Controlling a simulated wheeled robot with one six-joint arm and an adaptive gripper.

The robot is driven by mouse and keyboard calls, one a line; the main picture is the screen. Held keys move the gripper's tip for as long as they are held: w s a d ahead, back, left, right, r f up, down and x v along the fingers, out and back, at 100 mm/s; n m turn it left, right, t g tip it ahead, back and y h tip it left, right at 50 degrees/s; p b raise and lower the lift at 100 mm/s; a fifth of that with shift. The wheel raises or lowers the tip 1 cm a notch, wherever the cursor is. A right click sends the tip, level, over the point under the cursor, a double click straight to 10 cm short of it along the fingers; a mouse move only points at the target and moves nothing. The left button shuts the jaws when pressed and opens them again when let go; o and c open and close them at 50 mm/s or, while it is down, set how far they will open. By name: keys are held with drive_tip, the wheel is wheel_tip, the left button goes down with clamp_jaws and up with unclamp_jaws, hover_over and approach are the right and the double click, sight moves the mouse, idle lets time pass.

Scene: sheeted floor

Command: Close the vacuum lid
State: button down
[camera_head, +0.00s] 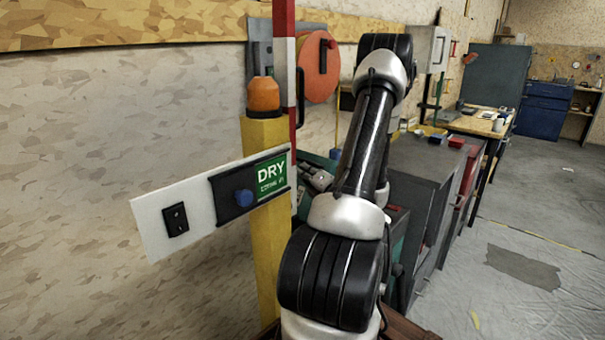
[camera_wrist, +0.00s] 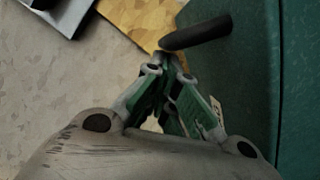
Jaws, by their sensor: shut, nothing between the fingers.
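In the wrist view my gripper (camera_wrist: 167,72) is shut and empty, with its green-sided fingers drawn together. A dark green panel (camera_wrist: 248,85) fills the right side, to the right of the fingers. A dark rounded bar (camera_wrist: 197,33), like a handle, juts left from it just beyond the fingertips; I cannot tell whether they touch. The panel may be part of the vacuum, but its lid is not clearly identifiable. In the head view, a green body (camera_head: 397,242) shows partly behind my arm, which hides much of it.
A yellow post (camera_head: 267,235) carries a white board (camera_head: 165,220) with a green DRY sign (camera_head: 271,174), left of my arm. Grey cabinets (camera_head: 415,175) stand behind and right of my arm. The sheeted floor (camera_head: 500,310) at right is mostly clear.

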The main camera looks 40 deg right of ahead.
sight(321, 166)
drive_tip(key=shift+d+r+m, duration=0.1)
drive_tip(key=shift+d+m, duration=0.6)
drive_tip(key=d+m, duration=0.1)
drive_tip(key=d, duration=0.1)
drive_tip(key=d+f+m+g, duration=0.1)
drive_tip(key=d, duration=0.2)
drive_tip(key=d+m, duration=0.2)
drive_tip(key=d, duration=0.1)
drive_tip(key=shift+w+d+f, duration=0.15)
drive_tip(key=shift+w+f, duration=0.1)
drive_tip(key=shift+w, duration=0.15)
drive_tip(key=d+f+m+g, duration=0.1)
drive_tip(key=d+f+m, duration=0.2)
drive_tip(key=d+f, duration=0.4)
drive_tip(key=shift+w+d, duration=0.3)
drive_tip(key=shift+d, duration=0.5)
